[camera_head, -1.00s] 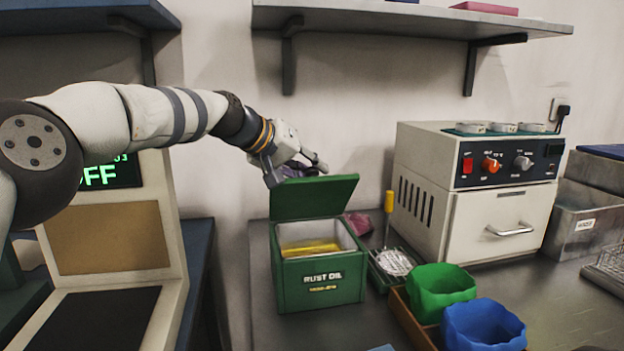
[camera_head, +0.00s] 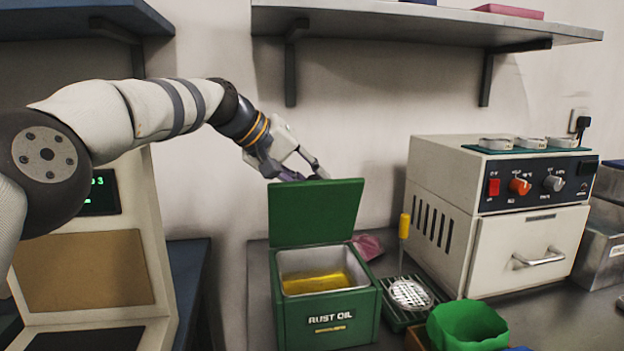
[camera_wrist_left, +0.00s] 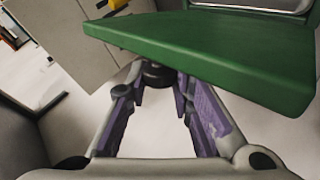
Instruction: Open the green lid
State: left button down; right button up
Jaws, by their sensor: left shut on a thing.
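The green lid (camera_head: 316,213) stands raised, roughly upright, at the back edge of the green rust oil box (camera_head: 329,320). The box is open on top and shows yellow oil inside. My left gripper (camera_head: 297,172) is behind the lid's top edge, partly hidden by it. In the left wrist view the green lid (camera_wrist_left: 215,55) crosses above the fingers of my left gripper (camera_wrist_left: 158,85). The fingers are closed in on the lid, but the exact contact is hard to see. My right gripper is not in view.
A drip tray with a yellow-handled tool (camera_head: 404,226) stands right of the box. A green bin (camera_head: 467,328) is in front of it, and a white oven-like machine (camera_head: 440,195) stands further right. A wall shelf (camera_head: 400,22) hangs above. A pink cloth (camera_head: 368,246) lies behind the box.

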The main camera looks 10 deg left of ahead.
pick_arm(q)
jog(key=shift+d+f, duration=0.1)
jog(key=shift+f, duration=0.05)
jog(key=c, duration=1.4)
grip_release()
jog(key=shift+c, duration=0.2)
jog(key=v, duration=1.2)
